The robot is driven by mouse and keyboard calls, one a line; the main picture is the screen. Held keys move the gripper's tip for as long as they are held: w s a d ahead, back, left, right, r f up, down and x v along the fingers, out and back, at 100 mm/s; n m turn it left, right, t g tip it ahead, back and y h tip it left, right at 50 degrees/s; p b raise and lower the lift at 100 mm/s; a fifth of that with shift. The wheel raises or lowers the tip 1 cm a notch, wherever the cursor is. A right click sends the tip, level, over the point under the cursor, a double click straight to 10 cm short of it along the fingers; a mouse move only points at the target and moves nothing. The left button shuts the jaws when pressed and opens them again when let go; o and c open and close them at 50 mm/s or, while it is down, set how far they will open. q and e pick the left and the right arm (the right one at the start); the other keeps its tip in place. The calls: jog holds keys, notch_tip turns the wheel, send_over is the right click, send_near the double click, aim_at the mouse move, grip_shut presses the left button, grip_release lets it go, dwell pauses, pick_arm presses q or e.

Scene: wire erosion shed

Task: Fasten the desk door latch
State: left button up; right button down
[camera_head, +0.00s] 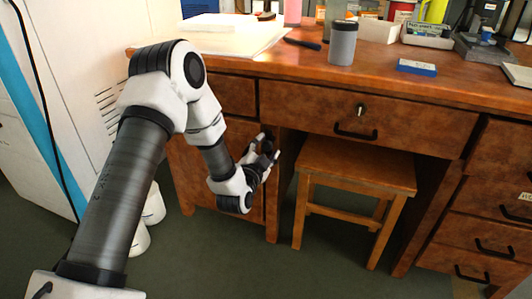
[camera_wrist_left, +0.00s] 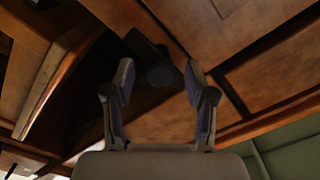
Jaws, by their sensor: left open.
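The wooden desk (camera_head: 290,66) has a door (camera_head: 190,178) low in its left pedestal, partly hidden behind my left arm. The door looks shut or nearly so; I cannot tell exactly. My left gripper (camera_head: 268,147) is at the door's right edge, beside the knee space, with its fingers apart. In the left wrist view, a dark latch-like piece with a round end (camera_wrist_left: 160,76) lies between the open fingertips (camera_wrist_left: 159,70). I cannot tell whether they touch it. In the head view the gripper hides the latch. My right gripper is not in view.
A wooden stool (camera_head: 356,165) stands in the knee space, right of the gripper. A centre drawer (camera_head: 300,108) with a key and dark handle is above. A white cabinet (camera_head: 95,60) is at the left.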

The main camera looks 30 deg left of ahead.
pick_arm(q)
grip_shut()
jog(key=shift+n, duration=0.3)
jog(key=n+p, duration=0.2)
jog(key=n, duration=0.1)
jog(key=shift+r, duration=0.1)
jog(key=n+p, duration=0.1)
jog(key=n, duration=0.8)
jog(key=shift+a+n+p, duration=0.1)
jog(key=shift+n+p, duration=0.2)
jog(key=shift+p, duration=0.05)
jog(key=n, duration=0.4)
jog(key=shift+n, duration=0.3)
